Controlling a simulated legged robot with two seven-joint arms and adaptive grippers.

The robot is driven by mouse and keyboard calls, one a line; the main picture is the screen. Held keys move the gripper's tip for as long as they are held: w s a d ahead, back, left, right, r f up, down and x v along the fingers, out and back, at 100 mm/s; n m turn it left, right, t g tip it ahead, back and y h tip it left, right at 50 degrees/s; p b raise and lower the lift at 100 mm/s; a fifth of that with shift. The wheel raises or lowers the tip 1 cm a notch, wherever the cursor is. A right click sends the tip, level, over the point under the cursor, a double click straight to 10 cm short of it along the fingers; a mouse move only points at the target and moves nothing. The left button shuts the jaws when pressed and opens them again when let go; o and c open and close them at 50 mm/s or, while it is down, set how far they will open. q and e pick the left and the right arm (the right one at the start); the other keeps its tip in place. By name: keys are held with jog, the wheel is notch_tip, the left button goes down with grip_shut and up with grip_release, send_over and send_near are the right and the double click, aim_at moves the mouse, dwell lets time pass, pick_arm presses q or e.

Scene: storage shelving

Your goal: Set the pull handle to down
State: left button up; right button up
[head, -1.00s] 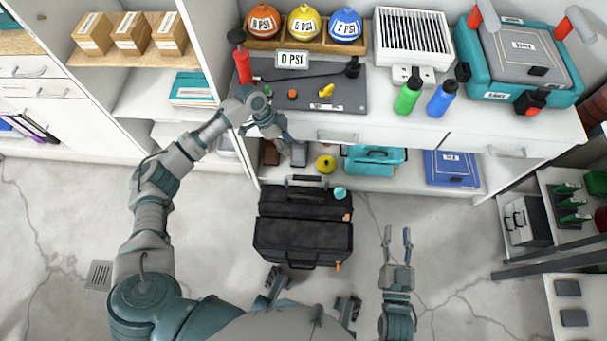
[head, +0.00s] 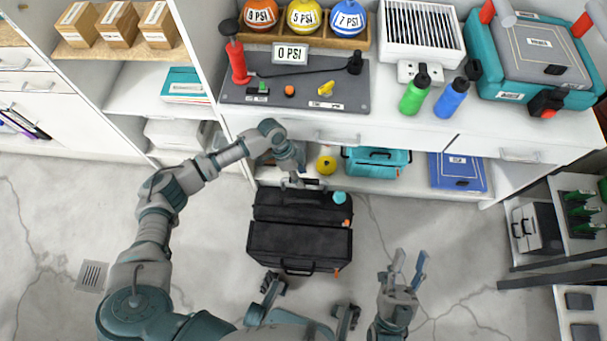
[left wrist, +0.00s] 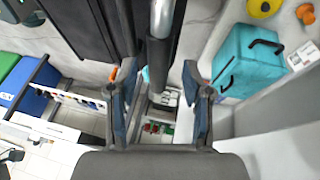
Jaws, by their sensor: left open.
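A black toolbox (head: 298,245) stands on the floor in front of the shelf in the head view. Its pull handle (head: 312,184) stands at the far side of the toolbox, partly covered by my left gripper (head: 298,178). In the left wrist view, a dark grip bar with a metal part (left wrist: 159,55) runs between the two spread fingers of my left gripper (left wrist: 160,108). The left fingers are open; I cannot tell whether they touch the bar. My right gripper (head: 410,266) is open and empty over the floor, right of the toolbox.
The workbench edge (head: 350,132) is just beyond my left arm. Under it are a yellow round object (head: 326,164), a teal case (head: 377,161) and a blue box (head: 457,171). A rack (head: 575,215) stands at the far right.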

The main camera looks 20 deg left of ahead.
pick_arm(q)
jog(key=shift+d+f, duration=0.25)
jog(key=shift+f, duration=0.2)
pick_arm(e)
jog(key=shift+s+d+r+t, duration=0.1)
jog(key=shift+s+r+t, duration=0.2)
jog(key=shift+s+t, duration=0.15)
